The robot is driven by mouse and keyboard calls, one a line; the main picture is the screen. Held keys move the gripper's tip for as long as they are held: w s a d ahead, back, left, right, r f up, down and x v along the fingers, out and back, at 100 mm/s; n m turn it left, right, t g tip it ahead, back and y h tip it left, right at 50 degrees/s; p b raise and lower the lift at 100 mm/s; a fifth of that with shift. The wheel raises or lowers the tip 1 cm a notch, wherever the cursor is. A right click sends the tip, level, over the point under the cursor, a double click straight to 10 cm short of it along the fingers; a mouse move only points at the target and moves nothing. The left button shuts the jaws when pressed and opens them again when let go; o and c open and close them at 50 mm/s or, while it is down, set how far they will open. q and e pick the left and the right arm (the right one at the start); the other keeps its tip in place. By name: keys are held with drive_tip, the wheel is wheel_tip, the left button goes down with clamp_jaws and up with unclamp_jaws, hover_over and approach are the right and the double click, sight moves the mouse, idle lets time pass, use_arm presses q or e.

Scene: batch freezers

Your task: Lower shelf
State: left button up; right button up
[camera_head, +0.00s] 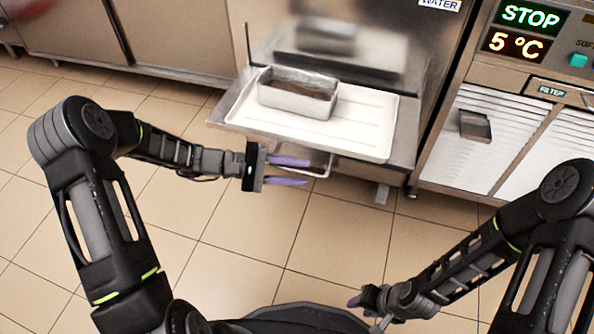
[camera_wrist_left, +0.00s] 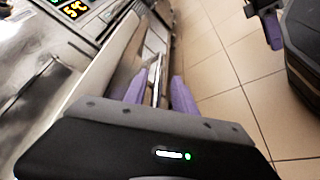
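The metal shelf (camera_head: 231,106) juts out from the front of the steel machine at the top middle of the head view. It is level and bears a white tray (camera_head: 372,140) with a metal loaf-shaped pan (camera_head: 300,108) holding something brown. My left gripper (camera_head: 305,172) is just below and in front of the shelf's front edge, its purple fingers apart. A small light-coloured part (camera_head: 320,168) shows under the shelf by its fingertips. In the left wrist view, a thin metal edge (camera_wrist_left: 155,82) shows between the open fingers (camera_wrist_left: 159,90); contact is not clear. My right gripper (camera_head: 357,301) is low, away from the shelf.
A machine with a STOP and 5 °C display (camera_head: 528,32) and louvred doors (camera_head: 480,145) stands at the right. Steel cabinets (camera_head: 175,35) line the back left. The tiled floor (camera_head: 240,235) in front is clear.

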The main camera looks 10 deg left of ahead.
use_arm(q)
drive_tip(key=p+v, duration=0.1)
drive_tip(key=v, duration=0.6)
drive_tip(key=shift+a+p, duration=0.25)
drive_tip(key=shift+p, duration=0.05)
drive_tip(key=shift+s, duration=0.15)
